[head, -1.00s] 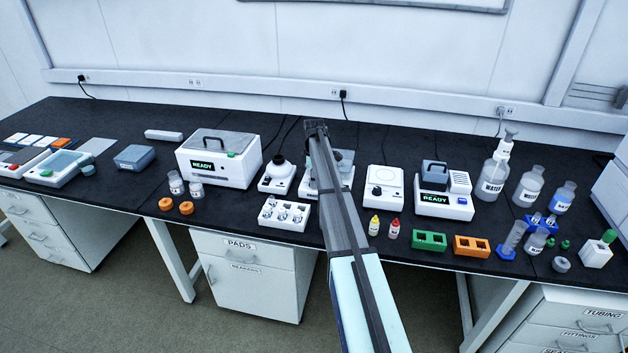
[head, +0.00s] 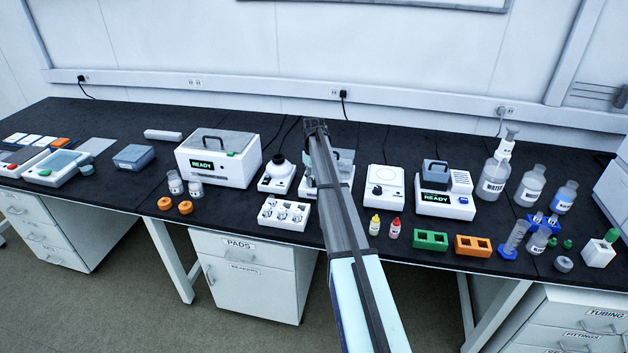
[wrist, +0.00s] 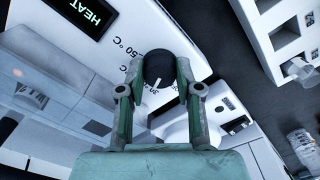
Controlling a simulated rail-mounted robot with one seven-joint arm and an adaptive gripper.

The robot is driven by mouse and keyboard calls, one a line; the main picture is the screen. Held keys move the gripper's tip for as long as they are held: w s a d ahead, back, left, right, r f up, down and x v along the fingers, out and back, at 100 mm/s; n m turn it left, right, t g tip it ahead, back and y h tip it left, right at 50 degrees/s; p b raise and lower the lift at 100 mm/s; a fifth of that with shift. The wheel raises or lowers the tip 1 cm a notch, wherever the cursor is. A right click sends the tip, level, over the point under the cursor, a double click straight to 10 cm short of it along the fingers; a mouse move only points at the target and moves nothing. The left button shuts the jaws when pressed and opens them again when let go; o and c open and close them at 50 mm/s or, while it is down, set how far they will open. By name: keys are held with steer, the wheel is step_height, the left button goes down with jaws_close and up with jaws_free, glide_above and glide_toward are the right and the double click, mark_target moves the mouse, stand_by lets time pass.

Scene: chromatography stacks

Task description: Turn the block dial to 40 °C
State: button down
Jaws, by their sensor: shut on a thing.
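The block dial (wrist: 159,67) is a black round knob with a white pointer line, on the white face of a heater block (wrist: 150,25). Its "50 °C" mark shows to the left of the knob in the wrist view; other marks beside it are partly hidden. The pointer line points toward the bottom of that view. My gripper (wrist: 165,72) is shut on the dial, one finger on each side. A lit display reading "HEAT" (wrist: 82,14) is at the upper left. In the head view the heater block (head: 346,170) is mostly behind my arm, and the gripper is hidden.
A white device with a round knob (head: 384,188) stands to the right of the heater block in the head view. A vial tray (head: 284,214) stands at the front left. Small yellow (head: 375,226) and red-capped (head: 394,230) bottles stand at the front right.

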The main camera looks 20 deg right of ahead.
steer(key=m, duration=0.4)
steer(key=shift+s+f+m, duration=0.1)
steer(key=shift+m, duration=0.2)
steer(key=shift+a+m+b, duration=0.1)
steer(key=shift+m+b, duration=0.25)
steer(key=shift+m, duration=1.95)
steer(key=c, duration=0.8)
jaws_free()
steer(key=shift+o, duration=0.2)
step_height(320, 180, up, 12)
